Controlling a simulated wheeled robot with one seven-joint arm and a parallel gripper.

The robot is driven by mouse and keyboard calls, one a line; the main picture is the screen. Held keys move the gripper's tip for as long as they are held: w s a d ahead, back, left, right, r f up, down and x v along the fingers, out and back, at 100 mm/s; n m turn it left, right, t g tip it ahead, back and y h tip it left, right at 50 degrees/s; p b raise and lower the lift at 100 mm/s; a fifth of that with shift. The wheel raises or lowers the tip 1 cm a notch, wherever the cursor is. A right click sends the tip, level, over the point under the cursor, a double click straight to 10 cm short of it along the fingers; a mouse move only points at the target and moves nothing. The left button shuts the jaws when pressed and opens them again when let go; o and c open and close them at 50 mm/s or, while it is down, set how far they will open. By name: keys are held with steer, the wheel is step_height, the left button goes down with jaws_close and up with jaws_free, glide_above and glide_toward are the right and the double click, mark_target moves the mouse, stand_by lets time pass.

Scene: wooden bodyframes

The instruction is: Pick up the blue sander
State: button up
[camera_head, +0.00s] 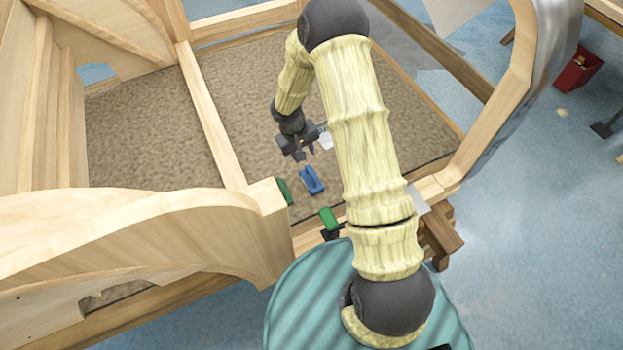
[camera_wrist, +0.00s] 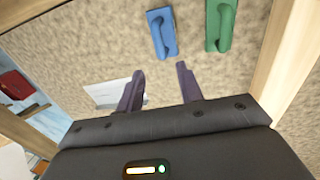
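The blue sander (camera_head: 311,180) lies on the brown textured panel inside the wooden frame, near its front edge. In the wrist view the blue sander (camera_wrist: 161,33) is at the top, beyond my fingertips and apart from them. My gripper (camera_head: 305,152) is above the panel, a little behind the sander in the head view. In the wrist view my gripper (camera_wrist: 160,70) has its two dark fingers spread apart with only panel between them. It is open and empty.
A green sander-like tool (camera_wrist: 221,24) lies beside the blue one, near a wooden beam; it also shows in the head view (camera_head: 284,191). Another green-topped object (camera_head: 328,218) is at the front rail. A white sheet (camera_wrist: 105,92) lies on the panel. A wooden divider (camera_head: 212,120) stands left.

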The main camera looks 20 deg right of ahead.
mark_target(309, 169)
steer(key=f, duration=0.4)
steer(key=d+f, duration=0.1)
steer(key=f, duration=0.1)
steer(key=shift+w+d+f+p, duration=0.1)
steer(key=shift+w+f+p, duration=0.1)
steer(key=shift+p, duration=0.15)
steer(key=shift+w+d+f+p, duration=0.15)
steer(key=shift+f+p, duration=0.1)
steer(key=shift+f, duration=0.6)
steer(key=shift+d+f+p, duration=0.15)
steer(key=shift+f+p, duration=0.15)
steer(key=shift+f, duration=0.55)
steer(key=shift+w+d+f+p, duration=0.15)
steer(key=shift+f+p, duration=0.1)
steer(key=shift+f, duration=0.6)
steer(key=shift+c, duration=0.3)
jaws_close()
